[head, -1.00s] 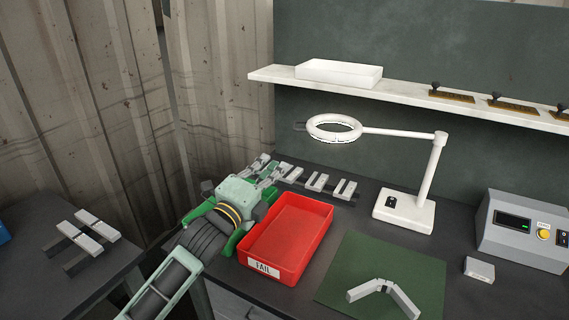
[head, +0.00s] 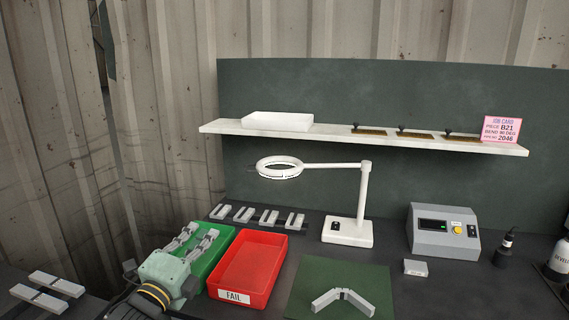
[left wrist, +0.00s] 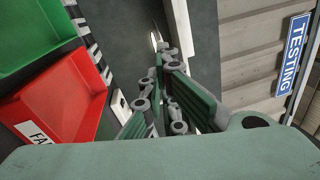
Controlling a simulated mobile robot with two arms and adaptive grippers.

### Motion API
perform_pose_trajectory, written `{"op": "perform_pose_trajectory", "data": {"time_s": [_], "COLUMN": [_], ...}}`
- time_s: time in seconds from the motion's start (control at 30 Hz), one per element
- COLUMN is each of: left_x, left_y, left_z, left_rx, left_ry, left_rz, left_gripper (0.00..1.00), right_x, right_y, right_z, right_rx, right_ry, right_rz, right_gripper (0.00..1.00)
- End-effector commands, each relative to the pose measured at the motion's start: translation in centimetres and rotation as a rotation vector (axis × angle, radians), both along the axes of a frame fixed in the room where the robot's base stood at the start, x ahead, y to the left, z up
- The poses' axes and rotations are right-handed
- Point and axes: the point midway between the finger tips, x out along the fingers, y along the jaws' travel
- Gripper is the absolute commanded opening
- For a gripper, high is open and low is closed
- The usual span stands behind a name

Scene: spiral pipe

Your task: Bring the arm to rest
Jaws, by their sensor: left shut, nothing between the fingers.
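My left gripper (head: 200,231) shows at the lower left of the head view, over the green tray (head: 222,243). Its fingers point toward the back of the bench. It is shut and holds nothing. In the left wrist view the gripper's fingers (left wrist: 160,68) come together in the middle, with nothing between them. The red FAIL tray (head: 272,243) is just right of the green tray and looks empty. My arm hides part of the green tray. My right gripper is in neither view.
Grey bars (head: 258,216) lie on a rack behind the trays. A bent grey piece (head: 344,297) lies on the green mat (head: 378,282). A control box (head: 443,233) stands right, under the shelf (head: 340,138).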

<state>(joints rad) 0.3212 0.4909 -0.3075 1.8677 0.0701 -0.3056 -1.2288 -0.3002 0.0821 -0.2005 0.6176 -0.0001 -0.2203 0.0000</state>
Motion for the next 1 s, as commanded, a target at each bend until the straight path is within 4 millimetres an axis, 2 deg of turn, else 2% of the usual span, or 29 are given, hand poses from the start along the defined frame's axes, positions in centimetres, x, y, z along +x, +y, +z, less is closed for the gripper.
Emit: {"op": "perform_pose_trajectory", "data": {"time_s": [0.07,0.33,0.57,0.67,0.77,0.9,1.0], "left_x": [-0.3,-2.4,-6.2,-8.9,-12.9,-20.6,-25.3], "left_y": [-0.2,-0.5,-0.7,-0.7,-0.6,-0.2,0.2], "left_z": [-1.0,-5.8,-12.0,-15.3,-19.3,-24.7,-27.0], "left_rx": [-0.025,-0.17,-0.364,-0.476,-0.619,-0.854,-0.978], "left_ry": [0.032,0.209,0.443,0.571,0.73,0.974,1.091], "left_rz": [0.002,0.031,0.1,0.156,0.247,0.446,0.583], "left_gripper": [0.0,0.0,0.0,0.0,0.0,0.0,0.0], "right_x": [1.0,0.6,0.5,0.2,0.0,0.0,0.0], "right_y": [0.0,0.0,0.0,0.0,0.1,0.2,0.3], "right_z": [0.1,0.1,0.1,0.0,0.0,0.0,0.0], "right_rx": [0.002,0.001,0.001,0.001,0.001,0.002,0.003], "right_ry": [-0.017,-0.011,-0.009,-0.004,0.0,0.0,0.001], "right_rz": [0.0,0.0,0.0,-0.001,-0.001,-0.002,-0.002], "right_gripper": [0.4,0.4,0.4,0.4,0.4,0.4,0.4]}}
